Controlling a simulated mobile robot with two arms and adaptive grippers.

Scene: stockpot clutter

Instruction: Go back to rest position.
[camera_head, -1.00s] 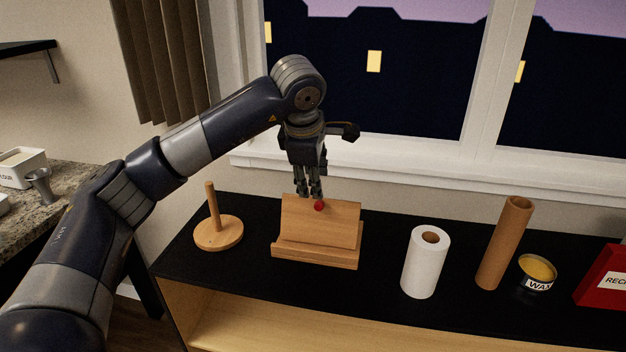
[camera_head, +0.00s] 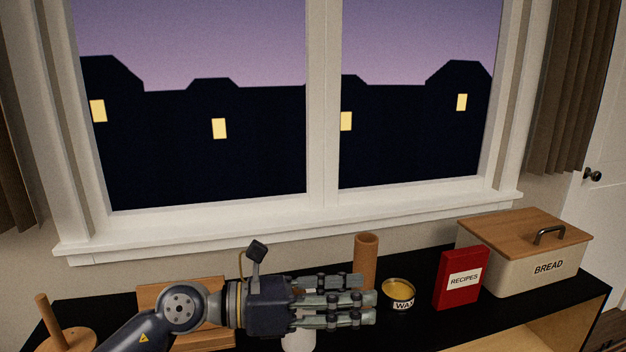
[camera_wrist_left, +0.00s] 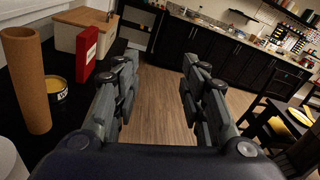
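My left gripper (camera_head: 368,302) reaches in from the lower left in the head view, with its fingers pointing right. It hangs in front of the dark-topped shelf unit. In the left wrist view its fingers (camera_wrist_left: 160,70) are spread apart with nothing between them, and floor shows through the gap. My right gripper shows in neither view.
Behind my left arm are a wooden stand (camera_head: 208,281), a wooden peg holder (camera_head: 57,325) and a partly hidden paper roll (camera_head: 299,341). Rightward stand a cardboard tube (camera_head: 366,258), wax tin (camera_head: 399,291), red recipe box (camera_head: 461,279) and bread box (camera_head: 530,268).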

